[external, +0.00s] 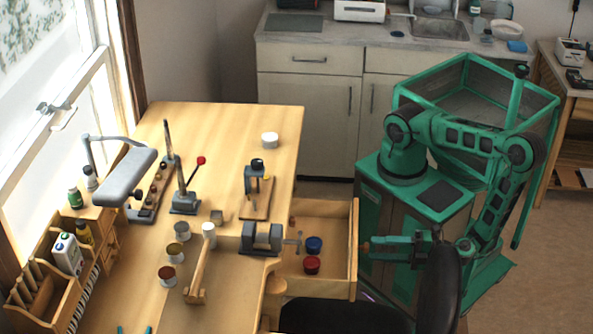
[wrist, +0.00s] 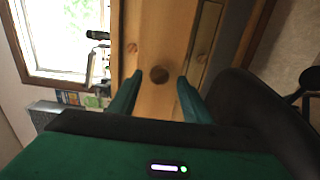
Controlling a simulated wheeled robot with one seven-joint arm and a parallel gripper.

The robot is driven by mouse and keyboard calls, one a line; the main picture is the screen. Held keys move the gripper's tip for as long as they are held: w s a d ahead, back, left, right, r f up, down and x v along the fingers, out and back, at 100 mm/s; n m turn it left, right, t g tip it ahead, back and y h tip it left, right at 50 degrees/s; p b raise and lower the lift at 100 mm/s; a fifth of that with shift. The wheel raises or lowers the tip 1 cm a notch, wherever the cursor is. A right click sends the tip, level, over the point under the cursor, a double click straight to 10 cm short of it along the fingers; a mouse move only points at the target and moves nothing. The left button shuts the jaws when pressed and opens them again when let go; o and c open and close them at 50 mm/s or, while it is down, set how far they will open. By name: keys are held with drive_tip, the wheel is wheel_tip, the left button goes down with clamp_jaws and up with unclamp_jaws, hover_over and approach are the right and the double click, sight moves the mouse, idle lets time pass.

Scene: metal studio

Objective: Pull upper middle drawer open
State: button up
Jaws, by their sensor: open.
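A wooden drawer (external: 353,250) stands pulled out from the right side of the workbench, with a blue-lidded jar (external: 314,244) and a red-lidded jar (external: 311,265) inside. My green gripper (external: 368,247) is just outside its front panel, at about the panel's mid-length. In the wrist view, my gripper (wrist: 160,77) is open, one finger on each side of a round dark wooden knob (wrist: 159,74). The knob is on a pale wooden drawer front (wrist: 160,35). I cannot tell whether the fingers touch the knob.
The wooden workbench (external: 225,130) carries a small vise (external: 262,238), jars and tools. A dark chair (external: 438,285) stands close below my forearm and shows at the right of the wrist view. A kitchen counter (external: 365,45) is at the back. Open floor (external: 550,260) lies to the right.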

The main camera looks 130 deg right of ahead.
drive_tip(key=shift+x, duration=1.15)
clamp_jaws()
drive_tip(key=shift+v, duration=2.15)
unclamp_jaws()
drive_tip(key=v, duration=1)
drive_tip(key=shift+s+a, duration=0.15)
drive_tip(key=shift+a, duration=0.1)
